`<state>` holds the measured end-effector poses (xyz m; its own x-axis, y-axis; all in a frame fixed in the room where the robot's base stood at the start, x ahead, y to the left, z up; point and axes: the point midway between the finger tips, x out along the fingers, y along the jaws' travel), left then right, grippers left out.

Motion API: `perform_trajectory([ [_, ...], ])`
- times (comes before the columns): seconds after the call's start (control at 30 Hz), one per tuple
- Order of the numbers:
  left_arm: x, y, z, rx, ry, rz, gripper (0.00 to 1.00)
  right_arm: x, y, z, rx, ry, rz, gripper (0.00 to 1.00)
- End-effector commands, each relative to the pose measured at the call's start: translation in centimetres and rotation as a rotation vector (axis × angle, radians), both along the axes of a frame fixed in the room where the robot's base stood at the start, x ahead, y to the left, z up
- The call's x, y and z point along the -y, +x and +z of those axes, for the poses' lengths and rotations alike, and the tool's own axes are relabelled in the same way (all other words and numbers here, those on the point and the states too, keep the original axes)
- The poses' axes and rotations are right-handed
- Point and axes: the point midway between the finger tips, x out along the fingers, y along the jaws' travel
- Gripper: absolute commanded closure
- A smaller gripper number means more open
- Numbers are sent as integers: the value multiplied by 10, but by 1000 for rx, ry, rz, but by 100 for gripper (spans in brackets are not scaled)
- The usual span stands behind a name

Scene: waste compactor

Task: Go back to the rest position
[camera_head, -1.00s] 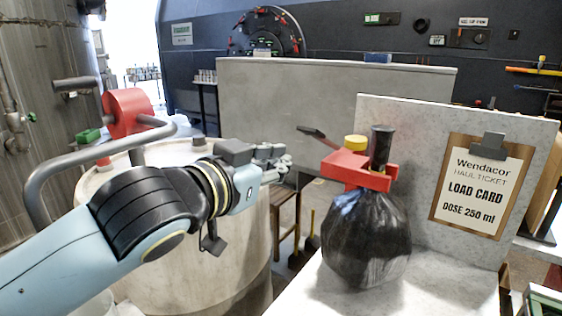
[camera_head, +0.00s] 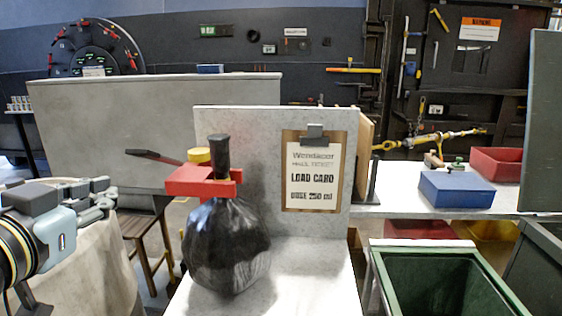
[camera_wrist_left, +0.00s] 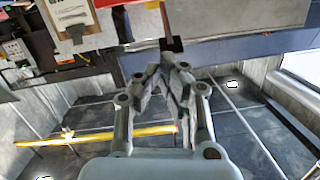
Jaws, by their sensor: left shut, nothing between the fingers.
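My left gripper (camera_head: 104,196) comes in at the left edge of the head view, beside and left of the black bag. Its fingers are closed together with nothing between them, and they also show shut in the left wrist view (camera_wrist_left: 172,66). My right gripper is in neither view.
A tied black bag (camera_head: 226,250) under a red clamp (camera_head: 198,182) stands on a pale counter (camera_head: 310,285). Behind it a panel carries a load card (camera_head: 315,180). At right are a blue box (camera_head: 456,190), a red bin (camera_head: 497,162) and an open green bin (camera_head: 440,285).

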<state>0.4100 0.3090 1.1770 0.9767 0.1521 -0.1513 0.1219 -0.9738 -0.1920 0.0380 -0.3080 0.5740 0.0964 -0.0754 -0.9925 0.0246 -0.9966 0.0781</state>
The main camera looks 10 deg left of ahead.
Motion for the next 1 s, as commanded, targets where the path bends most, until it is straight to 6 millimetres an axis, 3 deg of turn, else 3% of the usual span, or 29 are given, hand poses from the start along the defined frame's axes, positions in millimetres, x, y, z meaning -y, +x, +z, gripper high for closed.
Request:
perform_trajectory([
  [0.17, -7, -28, -56, -255, -34, 75, 100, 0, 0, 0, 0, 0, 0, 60],
  [0.3, 0, -72, -112, -555, -67, 99, 100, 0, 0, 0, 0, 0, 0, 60],
  [0.5, 22, -136, -160, -897, -99, 50, 100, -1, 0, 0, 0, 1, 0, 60],
  [0.63, 40, -178, -179, -1094, -119, -13, 100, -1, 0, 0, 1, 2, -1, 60],
  [0.87, 32, -164, -275, -1126, -122, -1, 100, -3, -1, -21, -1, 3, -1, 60],
  [1.0, 26, -163, -343, -1148, -126, 8, 100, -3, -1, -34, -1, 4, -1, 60],
])
